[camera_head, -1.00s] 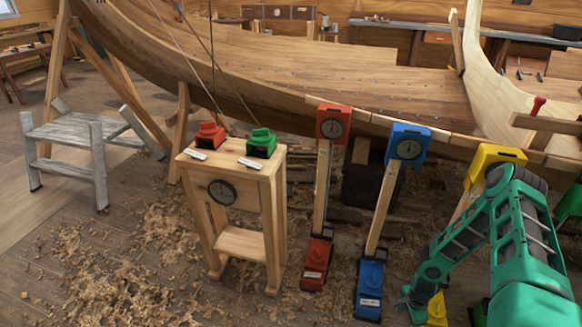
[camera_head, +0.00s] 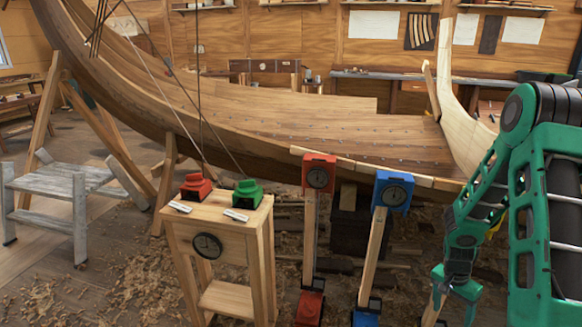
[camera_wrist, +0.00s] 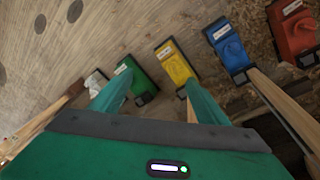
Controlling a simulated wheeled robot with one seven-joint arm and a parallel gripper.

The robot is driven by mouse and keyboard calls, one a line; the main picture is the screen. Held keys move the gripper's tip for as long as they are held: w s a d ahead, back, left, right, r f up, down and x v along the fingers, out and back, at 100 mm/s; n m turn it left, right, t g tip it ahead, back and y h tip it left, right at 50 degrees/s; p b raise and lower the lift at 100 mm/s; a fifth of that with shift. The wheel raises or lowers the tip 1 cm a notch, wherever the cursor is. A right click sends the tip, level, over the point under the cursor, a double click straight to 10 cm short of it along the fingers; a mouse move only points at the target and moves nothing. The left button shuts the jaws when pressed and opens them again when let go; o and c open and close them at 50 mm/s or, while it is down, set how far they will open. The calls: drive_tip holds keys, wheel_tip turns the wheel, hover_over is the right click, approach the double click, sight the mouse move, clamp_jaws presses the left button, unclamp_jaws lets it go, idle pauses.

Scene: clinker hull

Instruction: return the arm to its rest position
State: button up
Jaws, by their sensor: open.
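My green arm stands at the right of the head view, bent with its forearm pointing down. My gripper (camera_head: 457,283) is at its lower end, in front of the posts by the hull, open with nothing seen between its fingers. In the wrist view the two green fingers of my gripper (camera_wrist: 150,98) are spread apart. Beyond them lie a green block (camera_wrist: 138,80) and a yellow block (camera_wrist: 176,65) near the floor. I cannot tell the exact gap between the fingers and these blocks.
A wooden stand (camera_head: 222,225) holds a red and a green block. Posts with a red dial box (camera_head: 318,173) and a blue dial box (camera_head: 393,192) lean by the hull (camera_head: 250,115). A grey trestle (camera_head: 75,185) stands left. The wrist view also shows a blue block (camera_wrist: 228,45) and a red block (camera_wrist: 294,28).

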drive_tip(key=s+a+r+n, duration=0.1)
drive_tip(key=s+r, duration=0.3)
drive_tip(key=r, duration=0.6)
drive_tip(key=s+a+r+n, duration=0.15)
drive_tip(key=s+r, duration=0.25)
drive_tip(key=r, duration=0.6)
drive_tip(key=s+a+r+n, duration=0.1)
drive_tip(key=s+a+r, duration=0.2)
drive_tip(key=s, duration=0.2)
drive_tip(key=s+a+r+n+y, duration=0.1)
drive_tip(key=s+a+r, duration=0.1)
drive_tip(key=s+r, duration=0.2)
drive_tip(key=s+a+r+n+t+y, duration=0.1)
drive_tip(key=s+a+r, duration=0.2)
drive_tip(key=s, duration=0.4)
drive_tip(key=shift+s+a+r, duration=0.35)
drive_tip(key=shift+r, duration=0.25)
drive_tip(key=shift+n, duration=0.25)
